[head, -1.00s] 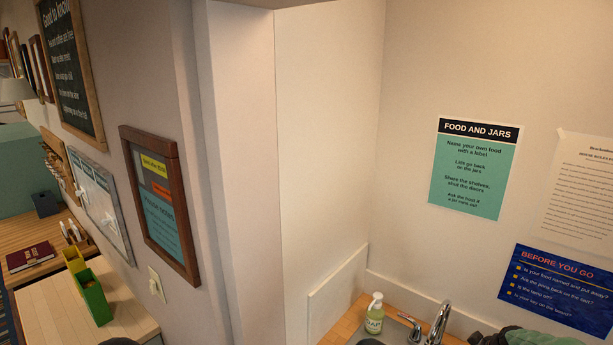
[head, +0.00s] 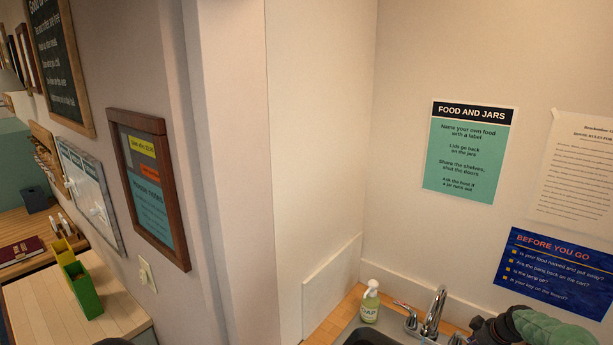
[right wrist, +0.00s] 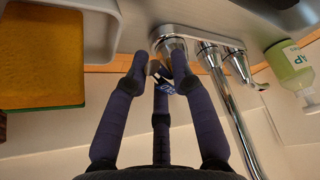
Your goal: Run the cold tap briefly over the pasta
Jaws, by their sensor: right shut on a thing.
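The chrome tap's spout (head: 434,312) rises behind the sink (head: 357,325) at the bottom of the head view, with a lever handle (head: 408,312) on its left. My right gripper (head: 474,335) is at the tap's right side. In the right wrist view my right gripper (right wrist: 158,74) is shut on the lever of the near tap handle (right wrist: 169,44), which shows a small blue mark. The spout (right wrist: 226,95) and the other handle (right wrist: 236,62) stand beside it. The pasta and my left gripper are not in view.
A green soap bottle (head: 370,304) stands on the wooden counter left of the tap. In the right wrist view a grey tray (right wrist: 103,45) holds a yellow-brown sponge (right wrist: 40,60) beside the gripper. Walls close in behind and left of the sink.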

